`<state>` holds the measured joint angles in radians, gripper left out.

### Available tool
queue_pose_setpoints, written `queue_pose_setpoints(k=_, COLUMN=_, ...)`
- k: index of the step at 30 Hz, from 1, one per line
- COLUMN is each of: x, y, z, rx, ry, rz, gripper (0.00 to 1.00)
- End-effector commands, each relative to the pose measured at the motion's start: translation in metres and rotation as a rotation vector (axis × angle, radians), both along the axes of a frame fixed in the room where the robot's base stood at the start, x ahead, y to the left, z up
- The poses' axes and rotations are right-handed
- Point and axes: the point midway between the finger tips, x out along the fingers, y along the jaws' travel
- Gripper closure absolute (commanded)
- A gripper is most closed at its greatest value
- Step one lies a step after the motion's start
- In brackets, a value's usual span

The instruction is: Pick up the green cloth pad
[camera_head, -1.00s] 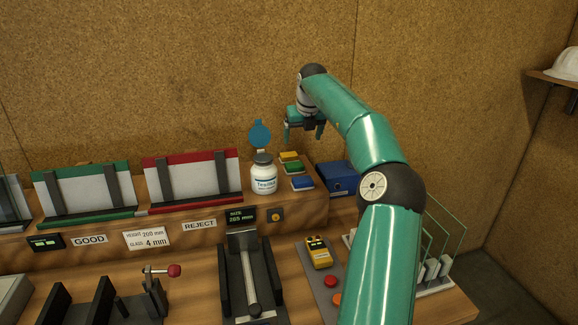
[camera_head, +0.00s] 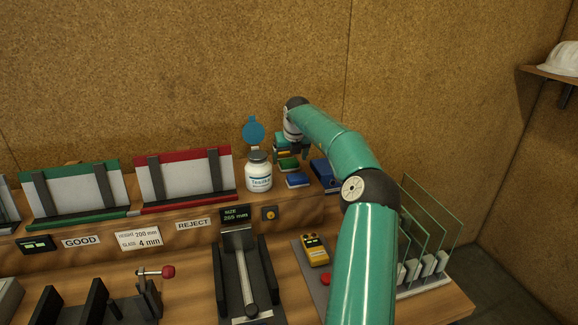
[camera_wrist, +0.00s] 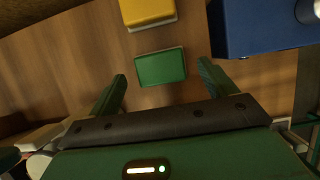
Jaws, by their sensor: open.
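The green cloth pad (camera_wrist: 161,67) lies flat on the wooden shelf in the wrist view, a little beyond my fingertips and between their lines. In the head view the green pad (camera_head: 288,164) shows partly, just below my gripper (camera_head: 291,150). In the wrist view my gripper (camera_wrist: 162,80) is open and empty, with one finger to each side of the pad's near edge. The fingers appear above the pad, not touching it as far as I can see.
A yellow pad (camera_wrist: 148,12) lies beyond the green one, and a blue box (camera_wrist: 262,28) stands close on the right. In the head view a blue pad (camera_head: 298,180) lies in front, and a white bottle (camera_head: 259,177) stands to the left.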

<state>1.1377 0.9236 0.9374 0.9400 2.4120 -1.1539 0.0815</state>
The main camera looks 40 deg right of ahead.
Motion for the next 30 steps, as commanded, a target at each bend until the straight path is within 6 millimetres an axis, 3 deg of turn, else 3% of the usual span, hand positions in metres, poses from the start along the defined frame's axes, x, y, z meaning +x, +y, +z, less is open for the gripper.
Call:
queue_pose_setpoints(k=3, x=0.0062, y=-0.0029, z=-0.0152, rx=0.001, ry=0.001, rz=-0.001, gripper=0.16)
queue_pose_setpoints(k=11, x=0.0071, y=-0.0040, z=-0.0174, rx=-0.001, ry=-0.001, rz=-0.001, gripper=0.18)
queue_pose_setpoints(k=18, x=0.0069, y=-0.0040, z=-0.0174, rx=-0.001, ry=-0.001, rz=-0.001, gripper=0.65)
queue_pose_setpoints(k=30, x=0.0072, y=-0.0043, z=-0.0124, rx=-0.001, ry=-0.001, rz=-0.001, gripper=0.65)
